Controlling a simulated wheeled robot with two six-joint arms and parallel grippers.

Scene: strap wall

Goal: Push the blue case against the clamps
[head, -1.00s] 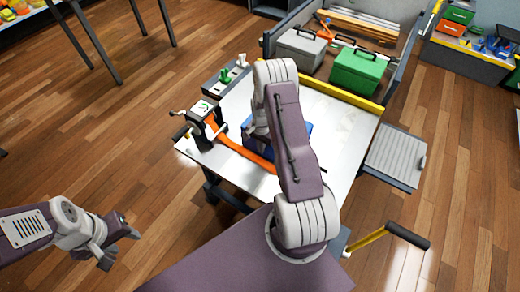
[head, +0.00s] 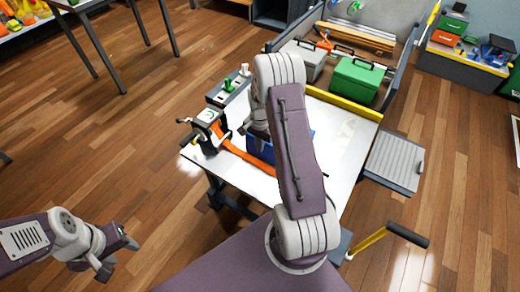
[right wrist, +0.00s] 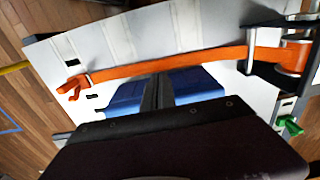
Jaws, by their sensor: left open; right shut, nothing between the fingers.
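The blue case (head: 262,150) lies on the white bench top, partly hidden behind my right arm in the head view. In the right wrist view the blue case (right wrist: 196,86) shows on both sides of my right gripper (right wrist: 157,90), whose dark fingers are shut and empty in front of it. Whether they touch it I cannot tell. The clamps (head: 228,86), with green and pale handles, stand on a grey block at the bench's left rear edge. An orange strap (head: 247,157) runs across the bench by the case. My left gripper (head: 118,252) is open and empty, off the bench.
A ratchet (head: 208,130) holds the strap at the bench's left edge. A grey toolbox (head: 304,62) and a green toolbox (head: 358,80) stand behind a yellow edge at the back. A ridged grey side plate (head: 396,158) is on the right. The bench's right part is clear.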

